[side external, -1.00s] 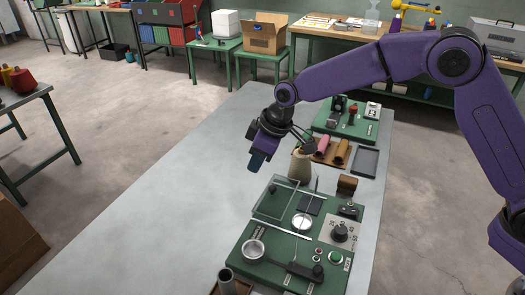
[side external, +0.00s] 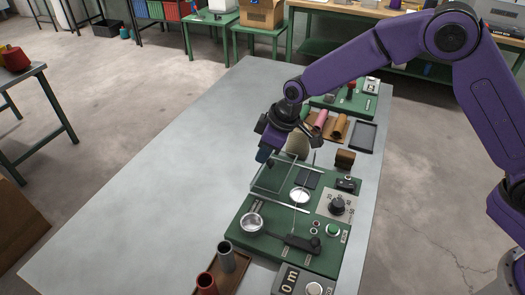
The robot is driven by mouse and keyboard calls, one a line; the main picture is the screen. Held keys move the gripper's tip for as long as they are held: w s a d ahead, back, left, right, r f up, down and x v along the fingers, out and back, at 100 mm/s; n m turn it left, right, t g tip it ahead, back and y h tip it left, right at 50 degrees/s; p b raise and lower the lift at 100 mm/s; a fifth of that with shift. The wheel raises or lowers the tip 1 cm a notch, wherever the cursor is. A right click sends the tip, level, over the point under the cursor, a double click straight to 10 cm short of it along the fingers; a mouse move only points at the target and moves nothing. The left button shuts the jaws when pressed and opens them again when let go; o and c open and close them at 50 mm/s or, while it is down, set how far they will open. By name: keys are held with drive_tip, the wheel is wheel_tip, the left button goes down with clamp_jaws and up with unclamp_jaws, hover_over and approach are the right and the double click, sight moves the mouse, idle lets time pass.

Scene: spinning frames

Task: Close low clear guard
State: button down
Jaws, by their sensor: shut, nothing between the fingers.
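The low clear guard (side external: 272,178) is a see-through panel with thin pale edges at the far left of the green panel board (side external: 246,211). It looks raised, but its exact angle is hard to tell. My gripper (side external: 263,155) is shut and empty, pointing down just above and behind the guard's far left corner. A small dark knob-like part (side external: 270,164) shows close to the fingertips. I cannot tell whether the fingers touch the guard.
Red and grey cylinders stand at the front. The table's left side is clear.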

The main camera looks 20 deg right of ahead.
sight(280, 174)
drive_tip(key=s+d, duration=0.6)
drive_tip(key=shift+s+d+f, duration=0.1)
drive_tip(key=shift+s+d, duration=0.05)
drive_tip(key=shift+d, duration=0.1)
idle(0.3)
drive_tip(key=w+a, duration=0.1)
drive_tip(key=a, duration=0.1)
drive_tip(key=w+a+r, duration=0.1)
drive_tip(key=shift+w+a+r, duration=0.2)
drive_tip(key=shift+w+a, duration=0.15)
drive_tip(key=v, duration=1)
drive_tip(key=s+d+n+g+h, duration=0.1)
drive_tip(key=s+d, duration=1)
drive_tip(key=s, duration=0.3)
drive_tip(key=s+d+g+h, duration=0.1)
drive_tip(key=s+d+h, duration=0.1)
drive_tip(key=s+d, duration=0.8)
drive_tip(key=s, duration=0.5)
drive_tip(key=shift+s+d+n, duration=0.2)
drive_tip(key=shift+d+n, duration=0.2)
